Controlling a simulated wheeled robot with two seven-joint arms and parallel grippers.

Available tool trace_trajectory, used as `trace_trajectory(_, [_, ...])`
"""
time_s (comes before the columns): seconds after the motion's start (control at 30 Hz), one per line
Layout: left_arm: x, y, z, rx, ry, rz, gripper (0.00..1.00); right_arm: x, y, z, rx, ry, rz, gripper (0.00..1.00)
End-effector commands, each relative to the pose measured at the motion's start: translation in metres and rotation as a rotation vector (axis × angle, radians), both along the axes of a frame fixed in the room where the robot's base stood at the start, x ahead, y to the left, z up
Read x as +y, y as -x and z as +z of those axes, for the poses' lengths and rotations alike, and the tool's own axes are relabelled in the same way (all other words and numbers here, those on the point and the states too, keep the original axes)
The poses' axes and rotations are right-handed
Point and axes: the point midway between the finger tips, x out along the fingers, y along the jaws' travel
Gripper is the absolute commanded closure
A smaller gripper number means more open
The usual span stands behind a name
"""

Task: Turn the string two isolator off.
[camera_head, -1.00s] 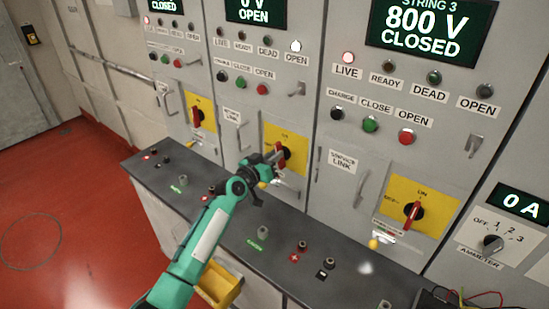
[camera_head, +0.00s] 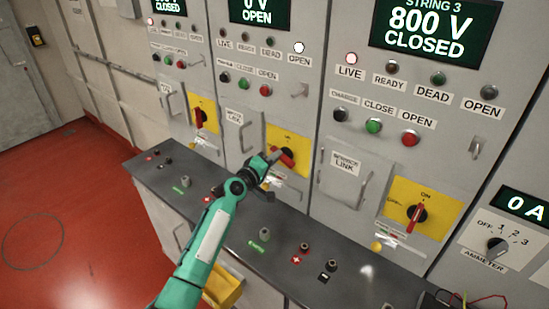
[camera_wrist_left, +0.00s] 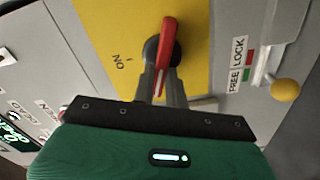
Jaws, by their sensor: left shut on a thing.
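The string two isolator is a red handle (camera_head: 284,157) on a yellow plate (camera_head: 291,141) on the middle panel. My left gripper (camera_head: 271,165) is at this handle. In the left wrist view, its fingers (camera_wrist_left: 164,94) are shut on the near end of the red handle (camera_wrist_left: 167,42). The handle lies roughly crosswise to the ON mark (camera_wrist_left: 119,60). Any OFF mark is hidden or not legible. The display above (camera_head: 265,10) reads 0 V OPEN. My right gripper is not in view.
A yellow-knobbed lever (camera_wrist_left: 285,90) beside FREE and LOCK labels is close to the plate. The string 3 isolator (camera_head: 417,215) stands to the right, another red isolator (camera_head: 200,117) to the left. A dark ledge (camera_head: 222,217) with terminals runs below.

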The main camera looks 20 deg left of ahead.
Motion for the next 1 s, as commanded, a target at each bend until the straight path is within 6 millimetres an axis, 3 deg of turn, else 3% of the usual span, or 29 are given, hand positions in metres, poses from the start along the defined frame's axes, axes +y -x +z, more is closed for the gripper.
trace_trajectory(0.5, [0.0009, -0.0002, -0.0052, 0.117, 0.318, 0.0, 1.0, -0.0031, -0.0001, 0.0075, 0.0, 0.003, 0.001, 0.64])
trace_trajectory(1.0, [0.0014, -0.0002, -0.0067, 0.14, 0.379, 0.001, 1.0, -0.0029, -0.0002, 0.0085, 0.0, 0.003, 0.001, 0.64])
